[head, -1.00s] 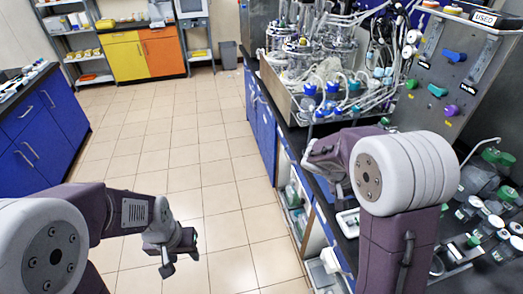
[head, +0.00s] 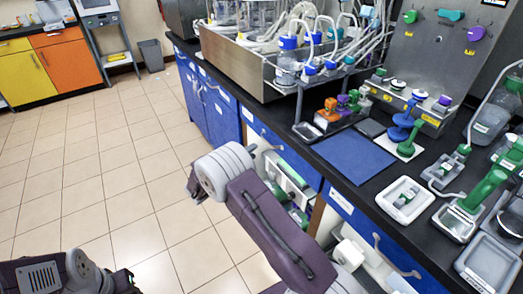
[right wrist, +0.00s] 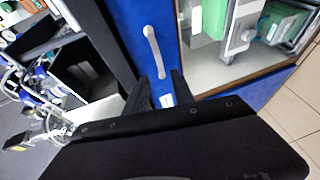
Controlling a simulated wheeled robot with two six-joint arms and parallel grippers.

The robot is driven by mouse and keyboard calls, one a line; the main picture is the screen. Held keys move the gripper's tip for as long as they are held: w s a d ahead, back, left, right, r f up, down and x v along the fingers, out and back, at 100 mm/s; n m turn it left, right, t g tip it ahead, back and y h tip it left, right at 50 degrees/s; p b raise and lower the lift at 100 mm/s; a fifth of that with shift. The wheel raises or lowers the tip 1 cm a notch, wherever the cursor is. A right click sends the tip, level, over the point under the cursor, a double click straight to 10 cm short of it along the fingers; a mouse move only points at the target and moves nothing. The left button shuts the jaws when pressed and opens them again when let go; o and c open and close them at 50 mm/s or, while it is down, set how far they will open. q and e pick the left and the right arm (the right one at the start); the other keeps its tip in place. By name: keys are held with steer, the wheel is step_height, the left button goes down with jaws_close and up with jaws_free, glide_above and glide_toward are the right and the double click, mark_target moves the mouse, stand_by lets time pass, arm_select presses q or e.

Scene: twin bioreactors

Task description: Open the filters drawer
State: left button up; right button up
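Several blue drawers run along the bench front. In the head view, one drawer front (head: 285,148) near my right arm has a white label and a pale handle (head: 264,151); it looks shut. I cannot read its label. In the right wrist view, a blue drawer front (right wrist: 133,28) with a pale bar handle (right wrist: 157,52) is close ahead. My right gripper (right wrist: 160,92) is open and empty, its fingers short of the handle, with a white label between them. In the head view its fingers are hidden by my wrist. My left gripper (head: 125,281) is low at left, partly cut off.
Under the drawers is a glass-fronted cabinet with green items (right wrist: 285,22). The dark benchtop holds a blue mat (head: 352,158), a white tray (head: 403,198) and tubed vessels in a steel tray (head: 240,60). Tiled floor (head: 120,170) at left is clear.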

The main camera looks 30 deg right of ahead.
steer(key=b+x, duration=0.1)
steer(key=x, duration=0.8)
steer(key=shift+w, duration=0.2)
jaws_close()
stand_by(1.0)
